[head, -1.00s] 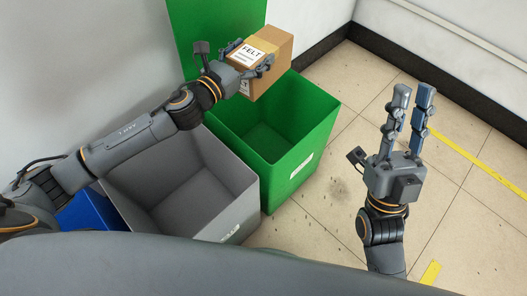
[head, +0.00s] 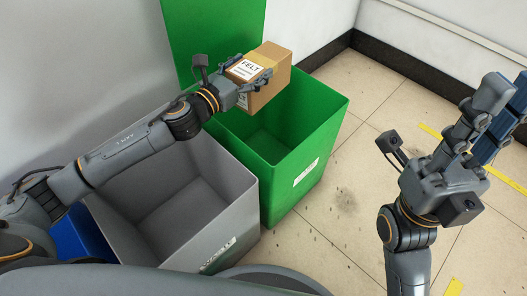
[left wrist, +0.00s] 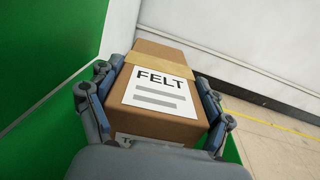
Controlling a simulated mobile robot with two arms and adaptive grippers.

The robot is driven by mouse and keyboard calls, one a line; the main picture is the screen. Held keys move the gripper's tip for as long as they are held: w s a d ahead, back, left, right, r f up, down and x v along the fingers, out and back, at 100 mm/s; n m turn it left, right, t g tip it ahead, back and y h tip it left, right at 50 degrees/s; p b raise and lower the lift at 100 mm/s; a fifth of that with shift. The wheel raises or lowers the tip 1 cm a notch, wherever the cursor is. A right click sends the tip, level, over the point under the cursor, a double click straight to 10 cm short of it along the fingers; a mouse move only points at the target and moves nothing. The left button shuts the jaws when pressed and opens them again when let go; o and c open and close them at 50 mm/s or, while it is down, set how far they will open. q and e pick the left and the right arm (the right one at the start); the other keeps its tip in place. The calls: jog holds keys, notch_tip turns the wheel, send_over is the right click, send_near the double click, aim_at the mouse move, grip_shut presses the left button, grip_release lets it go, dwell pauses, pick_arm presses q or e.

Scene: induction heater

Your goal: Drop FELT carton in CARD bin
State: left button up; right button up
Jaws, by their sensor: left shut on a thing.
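The brown FELT carton (head: 262,72) has a white label and a tan tape band. My left gripper (head: 254,82) is shut on it and holds it above the open green bin (head: 318,150), near the bin's back. In the left wrist view the carton (left wrist: 160,92) sits between the two fingers of the left gripper (left wrist: 158,100). The green bin's front label is too small to read, so I cannot tell which bin is CARD. My right gripper (head: 505,112) is empty with its fingers spread apart, out to the right over the floor.
A grey open bin (head: 230,215) stands left of the green one, under my left arm. A blue bin (head: 80,232) is further left. The green bin's raised lid (head: 215,30) stands against the wall. Tiled floor (head: 345,190) to the right is clear.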

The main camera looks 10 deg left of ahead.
dwell(0.3)
pick_arm(q)
jog(key=o, duration=1.4)
jog(key=shift+c, duration=0.2)
jog(key=shift+f, duration=0.1)
jog(key=shift+f, duration=0.1)
jog(key=shift+s, duration=0.2)
jog(key=v, duration=1.1)
jog(key=shift+s+a, duration=0.2)
jog(key=shift+s, duration=0.1)
